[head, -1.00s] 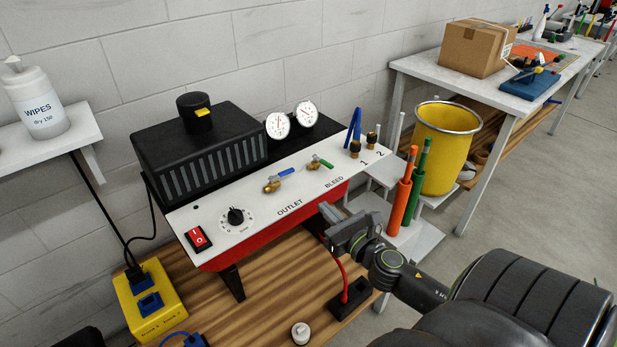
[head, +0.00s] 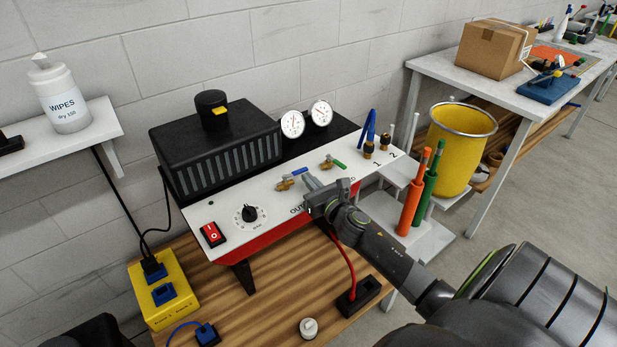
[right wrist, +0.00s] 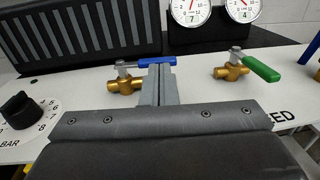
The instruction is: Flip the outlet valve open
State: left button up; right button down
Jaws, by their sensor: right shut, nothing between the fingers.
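The outlet valve is a brass body (head: 285,184) with a blue lever (head: 299,172) on the white panel (head: 228,215). In the right wrist view its brass body (right wrist: 124,85) lies left of my fingertips, and its blue lever (right wrist: 165,60) runs rightward just beyond them. My right gripper (head: 311,182) is shut and empty, at the lever's right end; whether it touches the lever I cannot tell. It also shows in the right wrist view (right wrist: 160,72). It covers part of the OUTLET label. My left gripper is not in view.
The bleed valve with a green lever (head: 334,163) sits right of the outlet valve. Two gauges (head: 306,120) and a black ribbed housing (head: 215,148) stand behind. A dial (head: 249,214) and red switch (head: 212,234) are left. Orange and green rods (head: 420,190) stand right.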

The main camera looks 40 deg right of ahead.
jog(key=shift+w, duration=0.5)
jog(key=shift+w+d, duration=0.25)
jog(key=shift+w, duration=0.15)
jog(key=shift+r, duration=0.35)
